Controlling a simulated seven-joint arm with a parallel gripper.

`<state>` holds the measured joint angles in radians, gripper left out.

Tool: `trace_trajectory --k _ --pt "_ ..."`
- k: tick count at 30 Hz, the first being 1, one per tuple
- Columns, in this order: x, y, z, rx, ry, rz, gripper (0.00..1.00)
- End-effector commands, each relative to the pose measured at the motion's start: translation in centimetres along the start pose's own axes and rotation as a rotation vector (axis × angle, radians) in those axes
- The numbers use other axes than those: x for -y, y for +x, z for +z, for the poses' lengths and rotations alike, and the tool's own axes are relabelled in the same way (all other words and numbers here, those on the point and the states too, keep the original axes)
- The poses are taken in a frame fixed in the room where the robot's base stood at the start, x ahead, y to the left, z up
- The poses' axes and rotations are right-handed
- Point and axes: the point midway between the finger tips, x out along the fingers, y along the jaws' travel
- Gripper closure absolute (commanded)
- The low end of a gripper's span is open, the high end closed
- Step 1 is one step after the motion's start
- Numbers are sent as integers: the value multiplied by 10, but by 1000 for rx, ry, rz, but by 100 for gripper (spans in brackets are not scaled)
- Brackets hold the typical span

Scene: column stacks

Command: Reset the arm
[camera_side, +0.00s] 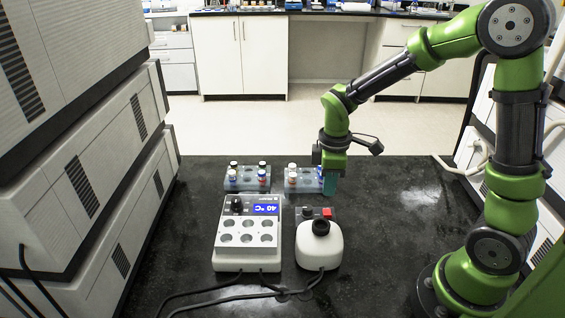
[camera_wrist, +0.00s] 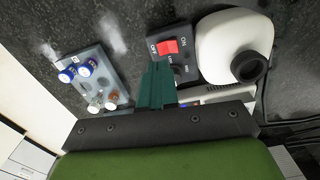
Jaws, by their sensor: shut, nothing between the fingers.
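My gripper (camera_side: 330,184) has teal fingers that point down at the right end of the right vial rack, in the side view. In the wrist view, the teal fingers (camera_wrist: 157,84) are together with nothing between them. They appear between the rack on the left and the white vortex mixer on the right. My green arm reaches in from the right. I cannot tell whether the fingertips touch the rack.
Two vial racks, left (camera_side: 247,184) and right (camera_side: 298,184), stand behind a heating block (camera_side: 247,262) reading 40 °C and a vortex mixer (camera_side: 320,247) with a red switch (camera_wrist: 168,47). Cables lie in front. White instruments (camera_side: 85,215) line the left. Black bench (camera_side: 385,260) is clear right of the mixer.

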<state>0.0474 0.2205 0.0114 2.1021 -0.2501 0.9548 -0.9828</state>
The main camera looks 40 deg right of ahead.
Motion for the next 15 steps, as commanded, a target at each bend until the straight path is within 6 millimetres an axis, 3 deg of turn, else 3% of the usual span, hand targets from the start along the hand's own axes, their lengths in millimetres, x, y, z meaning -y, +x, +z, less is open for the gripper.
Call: trace_trajectory --k 2,5,15 --pt "6 2 4 -1 108 -14 100" --pt "16 -13 8 -46 292 -9 100" --pt "63 -91 28 -343 854 -26 100"
